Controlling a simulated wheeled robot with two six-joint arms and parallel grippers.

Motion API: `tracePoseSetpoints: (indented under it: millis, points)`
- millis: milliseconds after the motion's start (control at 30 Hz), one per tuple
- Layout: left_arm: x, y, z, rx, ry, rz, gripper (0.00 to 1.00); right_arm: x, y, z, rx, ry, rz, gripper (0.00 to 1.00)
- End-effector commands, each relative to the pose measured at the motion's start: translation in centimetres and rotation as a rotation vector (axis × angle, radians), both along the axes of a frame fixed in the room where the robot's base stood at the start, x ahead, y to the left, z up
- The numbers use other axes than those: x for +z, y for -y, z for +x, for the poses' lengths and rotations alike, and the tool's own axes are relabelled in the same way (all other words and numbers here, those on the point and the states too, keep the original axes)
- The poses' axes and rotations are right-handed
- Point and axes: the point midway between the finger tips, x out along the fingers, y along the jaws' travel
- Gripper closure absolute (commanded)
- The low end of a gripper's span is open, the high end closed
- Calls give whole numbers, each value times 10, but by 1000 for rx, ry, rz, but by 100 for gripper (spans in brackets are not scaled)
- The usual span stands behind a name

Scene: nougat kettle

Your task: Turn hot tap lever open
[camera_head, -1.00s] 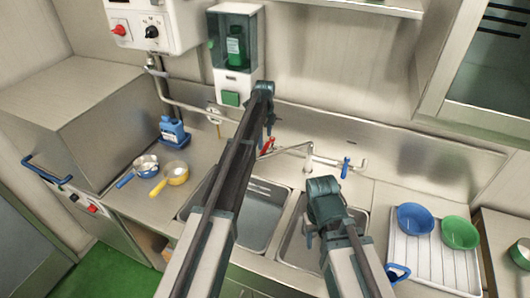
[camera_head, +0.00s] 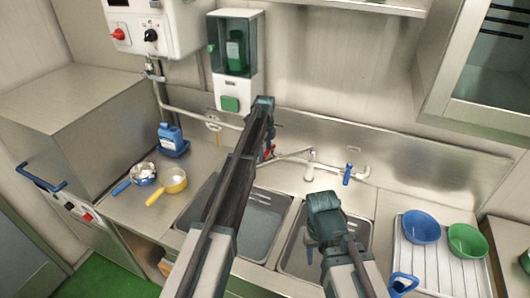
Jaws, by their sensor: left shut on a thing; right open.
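The red hot tap lever (camera_head: 268,153) is at the left end of the swivel tap (camera_head: 310,163) behind the sinks. Only a small red part shows, beside my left arm. My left gripper (camera_head: 268,141) is at this lever and shut on it; its fingertips are mostly hidden behind my arm. The blue tap lever (camera_head: 347,174) at the right end of the tap stands free. My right gripper (camera_head: 323,216) is open over the right sink basin, apart from the tap; its fingers are hard to make out.
A soap dispenser (camera_head: 235,60) hangs on the wall behind my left gripper. A blue bottle (camera_head: 170,138), a blue-handled pan (camera_head: 142,175) and a yellow pan (camera_head: 173,181) stand left. A white rack (camera_head: 432,262) with a blue bowl (camera_head: 421,226) and green bowl (camera_head: 466,239) is right.

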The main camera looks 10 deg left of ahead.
Motion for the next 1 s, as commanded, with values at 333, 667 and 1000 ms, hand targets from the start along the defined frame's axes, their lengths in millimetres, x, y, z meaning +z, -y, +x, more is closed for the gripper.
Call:
tracePoseSetpoints:
  millis: [333, 667, 1000]
  points:
    - [0, 0, 0, 3, 1, 0, 100, 0, 0, 0, 0, 0, 0, 50]
    - [0, 12, -1, 134, 1, 0, 100, 0, 0, 0, 0, 0, 0, 50]
    - [0, 11, -1, 133, 1, 0, 0, 0, 0, 0, 0, 0, 0, 50]
